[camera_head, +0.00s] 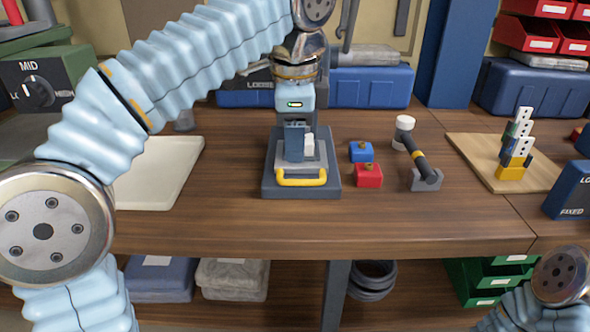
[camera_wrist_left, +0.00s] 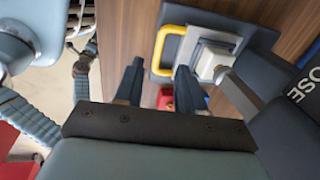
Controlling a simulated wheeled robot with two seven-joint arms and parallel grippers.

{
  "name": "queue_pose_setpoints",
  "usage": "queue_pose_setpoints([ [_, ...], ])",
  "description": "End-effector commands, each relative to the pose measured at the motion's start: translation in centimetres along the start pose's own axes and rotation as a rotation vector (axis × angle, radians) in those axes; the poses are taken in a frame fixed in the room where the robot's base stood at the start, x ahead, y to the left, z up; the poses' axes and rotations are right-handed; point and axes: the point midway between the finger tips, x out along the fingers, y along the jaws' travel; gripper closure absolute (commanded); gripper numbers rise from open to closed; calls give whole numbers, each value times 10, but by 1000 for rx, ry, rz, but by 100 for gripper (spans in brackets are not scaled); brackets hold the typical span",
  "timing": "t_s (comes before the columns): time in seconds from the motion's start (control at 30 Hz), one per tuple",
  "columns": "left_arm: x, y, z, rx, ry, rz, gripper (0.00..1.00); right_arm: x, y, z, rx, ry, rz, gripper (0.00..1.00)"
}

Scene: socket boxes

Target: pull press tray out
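The press tray (camera_head: 313,168) is a grey plate with a yellow handle (camera_head: 301,180) along its front edge. It lies on the dark grey press base (camera_head: 332,187), and a white block (camera_head: 309,146) stands on it. My left gripper (camera_head: 293,155) points down over the tray, behind the handle as the head view shows it. In the left wrist view the gripper (camera_wrist_left: 158,68) has its two dark fingers apart, with the yellow handle (camera_wrist_left: 163,42) ahead of their tips. Nothing is between the fingers. Only part of my right arm shows; its gripper is out of the head view.
A blue box (camera_head: 361,151) and a red box (camera_head: 368,176) stand right of the press. A wooden board (camera_head: 480,165) holds stacked pieces. A pale tray (camera_head: 160,175) lies left. The table front is clear.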

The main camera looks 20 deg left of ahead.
Motion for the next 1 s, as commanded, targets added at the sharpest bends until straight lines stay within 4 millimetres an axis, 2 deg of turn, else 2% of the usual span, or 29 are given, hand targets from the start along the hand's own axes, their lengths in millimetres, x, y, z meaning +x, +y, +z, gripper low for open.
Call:
queue_pose_setpoints([
  [0.1, 31, 1, 1, 0, -2, 1, 61, 6, 3, 0, 1, 1, 0, 0],
  [0.3, 64, 0, 0, -1, -1, 1, 61, 14, 6, 0, 2, 1, 1, 0],
  [0.5, 76, 0, 0, 0, 1, 0, 61, 15, 7, 0, 3, 2, 2, 0],
  [0.73, 77, 0, 0, 0, 1, -1, 61, 15, 7, 0, 3, 2, 2, 0],
  [0.77, 77, 0, 0, 0, 1, 0, 62, 15, 7, 0, 3, 2, 2, 0],
  [1.0, 77, 0, 0, 0, 1, 0, 99, 15, 7, 0, 3, 2, 2, 0],
])
